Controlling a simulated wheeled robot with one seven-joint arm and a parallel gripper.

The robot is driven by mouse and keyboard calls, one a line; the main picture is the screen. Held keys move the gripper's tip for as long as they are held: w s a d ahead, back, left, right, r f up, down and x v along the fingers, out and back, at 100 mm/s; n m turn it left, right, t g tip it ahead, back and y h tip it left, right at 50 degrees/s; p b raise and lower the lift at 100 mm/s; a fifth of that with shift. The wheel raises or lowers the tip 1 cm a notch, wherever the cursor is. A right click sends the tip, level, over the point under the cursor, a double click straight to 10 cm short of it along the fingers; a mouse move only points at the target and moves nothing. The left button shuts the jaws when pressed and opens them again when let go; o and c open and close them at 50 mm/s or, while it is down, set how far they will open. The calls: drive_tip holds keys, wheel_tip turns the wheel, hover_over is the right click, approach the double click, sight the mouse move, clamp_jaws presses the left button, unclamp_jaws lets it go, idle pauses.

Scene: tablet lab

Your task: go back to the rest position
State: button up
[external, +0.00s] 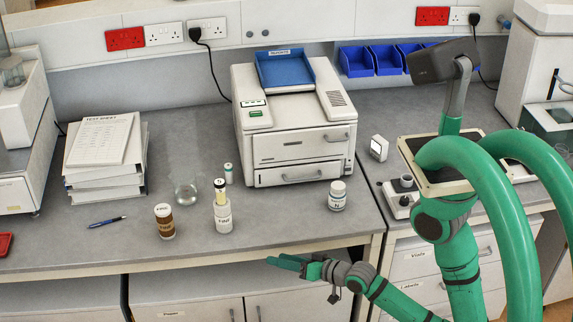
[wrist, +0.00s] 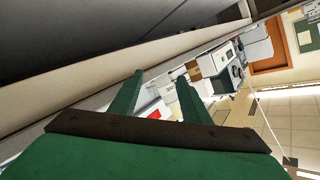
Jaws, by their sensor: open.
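My gripper (external: 287,262) is at the front edge of the lab bench (external: 300,222) in the external view, with its green fingers pointing left. In the wrist view my gripper (wrist: 155,92) shows two green fingers spread apart with nothing between them. It holds nothing. My forearm runs from the gripper to the lower right. The bench's pale underside and edge (wrist: 100,90) run close to the fingers across the wrist view.
On the bench stand a brown bottle (external: 164,222), a white bottle (external: 222,214) with a vial on top, a bottle marked N (external: 337,197), a glass beaker (external: 186,194) and a printer-like machine (external: 292,125). Drawers and cupboards (external: 190,307) lie below. The bench front is bare near my gripper.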

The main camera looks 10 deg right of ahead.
drive_tip(key=w+d+f+m+t+h, duration=0.1)
drive_tip(key=d+f+t+h, duration=0.15)
drive_tip(key=d, duration=0.65)
drive_tip(key=w+d+f+m+t+h, duration=0.1)
drive_tip(key=d+h, duration=0.2)
drive_tip(key=d, duration=0.6)
drive_tip(key=s+d+t+h, duration=0.1)
drive_tip(key=s+d+h, duration=0.2)
drive_tip(key=d, duration=0.5)
drive_tip(key=s+d+m+t+h, duration=0.1)
drive_tip(key=s+d+h, duration=0.2)
drive_tip(key=d, duration=0.5)
drive_tip(key=shift+s, duration=0.65)
